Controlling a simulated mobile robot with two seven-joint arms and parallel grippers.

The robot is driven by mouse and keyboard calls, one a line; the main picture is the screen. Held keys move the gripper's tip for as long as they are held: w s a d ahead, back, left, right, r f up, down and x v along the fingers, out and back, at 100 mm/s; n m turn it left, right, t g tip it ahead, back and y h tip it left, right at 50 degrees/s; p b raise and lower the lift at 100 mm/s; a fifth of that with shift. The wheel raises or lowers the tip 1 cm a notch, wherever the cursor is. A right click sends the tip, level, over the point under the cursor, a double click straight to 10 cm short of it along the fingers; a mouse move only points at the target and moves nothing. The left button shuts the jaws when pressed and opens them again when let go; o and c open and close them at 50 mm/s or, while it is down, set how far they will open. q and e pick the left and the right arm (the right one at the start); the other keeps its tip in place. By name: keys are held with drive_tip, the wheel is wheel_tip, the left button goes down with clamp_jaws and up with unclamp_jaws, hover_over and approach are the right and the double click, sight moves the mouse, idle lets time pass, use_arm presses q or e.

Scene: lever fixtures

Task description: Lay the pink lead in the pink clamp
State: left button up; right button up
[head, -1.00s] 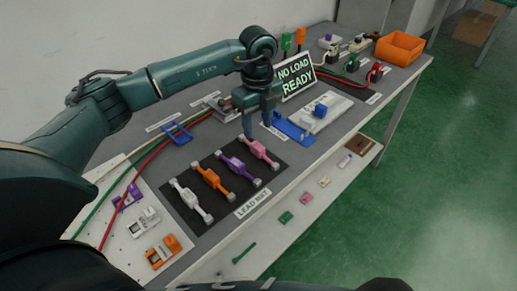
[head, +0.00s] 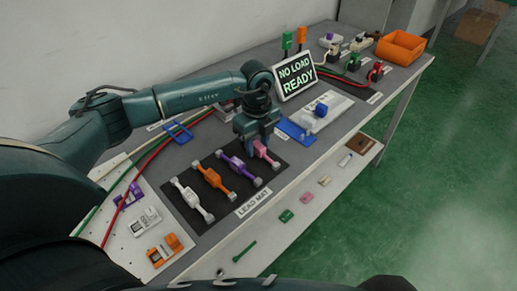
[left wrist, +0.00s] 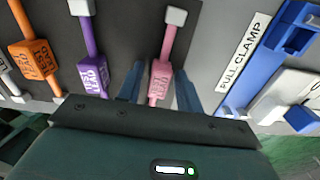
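The pink lead (head: 265,153) lies on the dark lead mat (head: 236,190), at the right end of a row of leads. My left gripper (head: 257,140) is right over it, pointing down. In the left wrist view the pink lead (left wrist: 164,58) lies between the open fingers of the gripper (left wrist: 158,88), with gaps on both sides. No clamp in pink can be made out. A blue fixture (head: 291,130), labelled "pull clamp" in the left wrist view, stands just right of the mat. My right gripper is not in view.
Purple (head: 239,168), orange (head: 213,180) and white (head: 191,196) leads lie left of the pink one. A "no load ready" sign (head: 296,78) stands behind the gripper. An orange bin (head: 401,47) is at the far end. A lower ledge holds small coloured pieces.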

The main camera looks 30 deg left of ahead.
use_arm(q)
clamp_jaws()
drive_tip(key=shift+r, duration=0.1)
